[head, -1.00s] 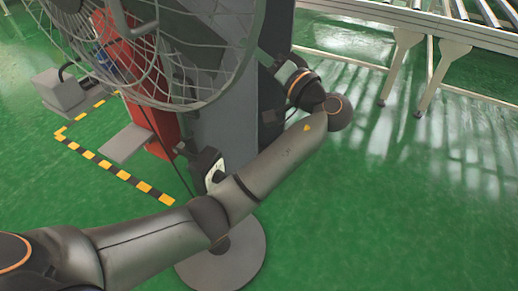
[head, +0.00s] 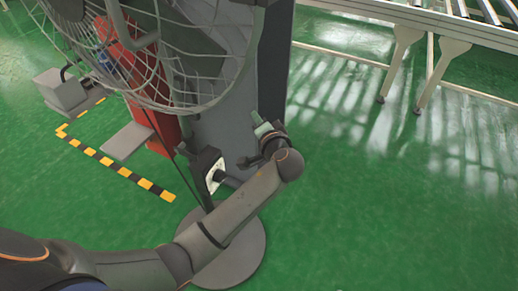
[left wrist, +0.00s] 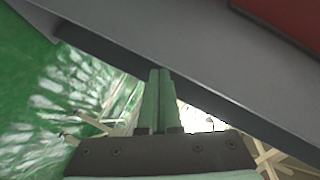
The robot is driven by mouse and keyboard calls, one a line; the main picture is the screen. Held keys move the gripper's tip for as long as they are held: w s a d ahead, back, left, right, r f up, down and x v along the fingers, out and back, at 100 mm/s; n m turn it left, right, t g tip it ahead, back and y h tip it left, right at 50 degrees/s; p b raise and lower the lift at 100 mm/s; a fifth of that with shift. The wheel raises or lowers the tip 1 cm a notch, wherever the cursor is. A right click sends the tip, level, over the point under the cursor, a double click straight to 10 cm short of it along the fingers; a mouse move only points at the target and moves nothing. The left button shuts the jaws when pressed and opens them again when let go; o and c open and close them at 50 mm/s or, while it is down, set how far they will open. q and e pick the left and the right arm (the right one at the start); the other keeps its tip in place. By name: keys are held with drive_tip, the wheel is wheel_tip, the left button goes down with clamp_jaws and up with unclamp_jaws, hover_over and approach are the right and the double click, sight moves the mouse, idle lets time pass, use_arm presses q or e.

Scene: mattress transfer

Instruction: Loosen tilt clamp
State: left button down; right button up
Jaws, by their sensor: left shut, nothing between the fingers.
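A large fan with a wire cage (head: 150,50) stands at the upper left, on a pole with a round grey base (head: 240,245). I cannot make out its tilt clamp; the cage and my arm cover part of the pole. A black box with a pale face (head: 212,172) sits on the pole, partly behind my left forearm. My left gripper (head: 263,128) is shut and empty, right of the pole, in front of the dark column. In the left wrist view its green fingers (left wrist: 158,98) lie together, overlapping a grey slab edge in the picture. My right gripper is not in view.
A tall grey and dark column (head: 272,70) stands behind the fan. A red cabinet (head: 152,115) and a grey pedal-like plate (head: 127,141) are at left, inside yellow-black floor tape (head: 125,171). A conveyor frame (head: 440,40) is upper right. Green floor at right is free.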

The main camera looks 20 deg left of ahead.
use_arm(q)
drive_tip(key=s+d+f+m+h+p, duration=0.1)
drive_tip(key=s+d+f+h, duration=0.1)
drive_tip(key=f, duration=0.6)
drive_tip(key=shift+s+h, duration=0.7)
drive_tip(key=shift+s, duration=0.2)
